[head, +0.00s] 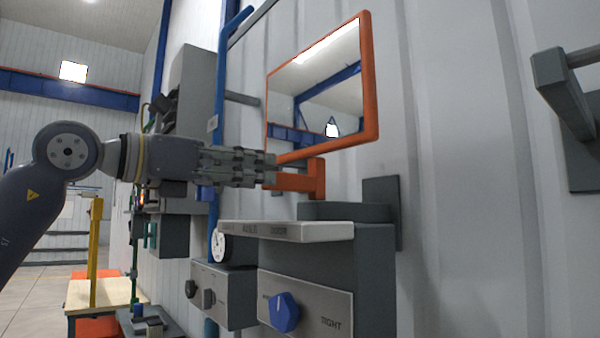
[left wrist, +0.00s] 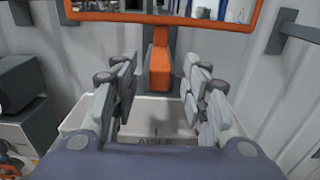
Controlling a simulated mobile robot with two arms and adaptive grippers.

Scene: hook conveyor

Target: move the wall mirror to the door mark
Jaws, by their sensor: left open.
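The wall mirror (head: 318,88) has an orange frame and hangs off the wall, with an orange handle (head: 310,180) below it. In the left wrist view the frame's lower edge (left wrist: 160,17) crosses the top and the handle (left wrist: 160,65) hangs in the middle. My left gripper (head: 270,170) is open and reaches in from the left at the handle. In the left wrist view the handle shows between the open fingers (left wrist: 159,72); contact cannot be told. A light plate (head: 320,231) below carries small lettering; AISLE reads in the left wrist view.
A grey box with a blue knob (head: 284,312) marked TIGHT stands below the plate. A round gauge (head: 221,247) and a blue pipe (head: 216,170) are to the left. A grey bracket (head: 562,95) juts from the wall at the right. The wall between is bare.

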